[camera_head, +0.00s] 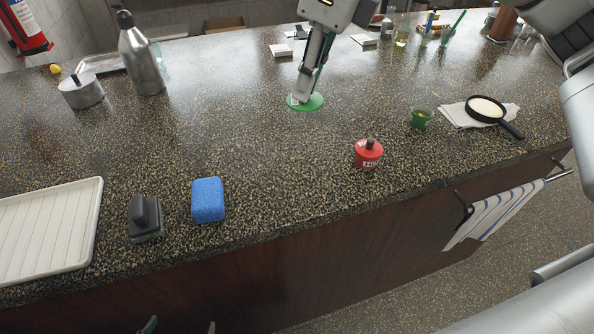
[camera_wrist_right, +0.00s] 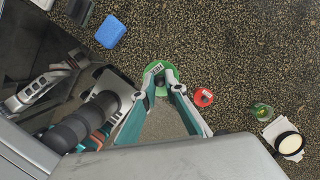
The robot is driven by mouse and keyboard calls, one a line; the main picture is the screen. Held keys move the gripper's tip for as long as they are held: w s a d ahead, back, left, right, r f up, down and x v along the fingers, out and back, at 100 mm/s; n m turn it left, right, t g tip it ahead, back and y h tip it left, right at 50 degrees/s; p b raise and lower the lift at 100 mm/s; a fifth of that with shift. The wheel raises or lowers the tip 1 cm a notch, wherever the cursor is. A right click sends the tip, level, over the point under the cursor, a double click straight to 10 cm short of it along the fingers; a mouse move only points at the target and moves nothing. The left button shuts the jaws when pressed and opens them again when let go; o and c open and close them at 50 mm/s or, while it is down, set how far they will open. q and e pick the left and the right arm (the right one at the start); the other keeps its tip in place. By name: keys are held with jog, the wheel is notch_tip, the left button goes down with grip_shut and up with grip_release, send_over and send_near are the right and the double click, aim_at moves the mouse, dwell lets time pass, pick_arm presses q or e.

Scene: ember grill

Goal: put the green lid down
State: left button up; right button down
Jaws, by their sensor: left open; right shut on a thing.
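The green lid (camera_head: 314,105) is a flat round disc with a small printed label, around the middle of the counter. My right gripper (camera_head: 302,97) reaches down from the top of the head view and is shut on it. In the right wrist view the lid (camera_wrist_right: 168,71) shows beyond my right fingertips (camera_wrist_right: 161,88), with a dark knob between them. I cannot tell whether the lid touches the counter. My left gripper (camera_head: 180,327) shows only as two spread fingertips at the bottom edge of the head view, below the counter edge, open and empty.
A red lid-like piece with a dark knob (camera_head: 368,154) sits to the right, then a green cup (camera_head: 420,118) and a small pan (camera_head: 485,110) on a cloth. A blue sponge (camera_head: 208,200), dark brush (camera_head: 146,218) and white tray (camera_head: 50,230) lie left. The counter around the lid is clear.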

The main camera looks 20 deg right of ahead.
jog(key=shift+w+a+r+m, duration=0.15)
jog(key=shift+r+m, duration=0.2)
jog(key=shift+m, duration=0.15)
notch_tip(320, 180, down, 20)
jog(key=shift+r+b, duration=0.1)
jog(key=shift+b, duration=0.25)
jog(key=c, duration=2.1)
grip_release()
jog(key=shift+r, duration=0.25)
jog(key=v, duration=1.1)
jog(key=shift+s+r, duration=0.25)
